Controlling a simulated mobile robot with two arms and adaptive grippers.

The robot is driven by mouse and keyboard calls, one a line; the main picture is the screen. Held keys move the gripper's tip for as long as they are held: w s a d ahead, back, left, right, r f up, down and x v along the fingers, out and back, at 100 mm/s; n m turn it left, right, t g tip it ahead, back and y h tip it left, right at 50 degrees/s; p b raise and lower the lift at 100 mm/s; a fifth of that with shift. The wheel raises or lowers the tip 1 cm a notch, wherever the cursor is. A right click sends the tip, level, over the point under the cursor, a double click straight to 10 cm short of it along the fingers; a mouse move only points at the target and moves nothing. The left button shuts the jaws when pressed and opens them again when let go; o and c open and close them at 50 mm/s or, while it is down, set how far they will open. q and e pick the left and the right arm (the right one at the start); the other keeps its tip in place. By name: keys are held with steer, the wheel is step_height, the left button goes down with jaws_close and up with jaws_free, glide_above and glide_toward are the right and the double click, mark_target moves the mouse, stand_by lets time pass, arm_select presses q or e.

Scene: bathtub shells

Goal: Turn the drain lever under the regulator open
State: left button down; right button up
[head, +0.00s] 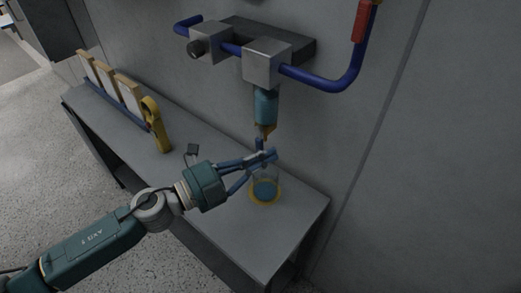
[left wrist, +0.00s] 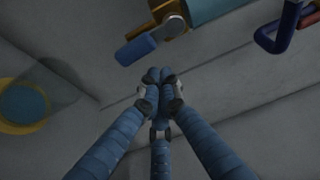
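The regulator, a grey metal box (head: 267,62) on a blue pipe, has a teal cylinder (head: 266,105) hanging below it. Under the cylinder is a brass fitting (head: 266,131) with a small lever. In the left wrist view the lever's blue handle (left wrist: 136,50) points to the left and slightly down from a metal pivot (left wrist: 174,24). My left gripper (head: 270,156) is just below the fitting; its blue fingertips (left wrist: 160,76) are together with nothing seen between them. In the wrist view they appear below and right of the handle, with a gap in the picture. My right gripper is not in view.
A clear container with a yellow base and teal content (head: 264,190) stands on the grey bench (head: 285,220) below my left gripper. A yellow meter-like tool (head: 156,125) and wood-framed panels (head: 109,83) stand at the bench's left. The blue pipe (head: 325,84) bends up at right.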

arm_select(q)
steer(key=shift+w+a+m+p, duration=0.55)
steer(key=shift+w+a, duration=0.25)
steer(key=shift+a, duration=0.3)
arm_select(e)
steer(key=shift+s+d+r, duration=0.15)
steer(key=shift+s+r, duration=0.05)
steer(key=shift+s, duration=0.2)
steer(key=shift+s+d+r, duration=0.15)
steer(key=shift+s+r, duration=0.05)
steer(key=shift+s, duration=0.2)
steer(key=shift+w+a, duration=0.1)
arm_select(q)
steer(key=shift+f, duration=0.1)
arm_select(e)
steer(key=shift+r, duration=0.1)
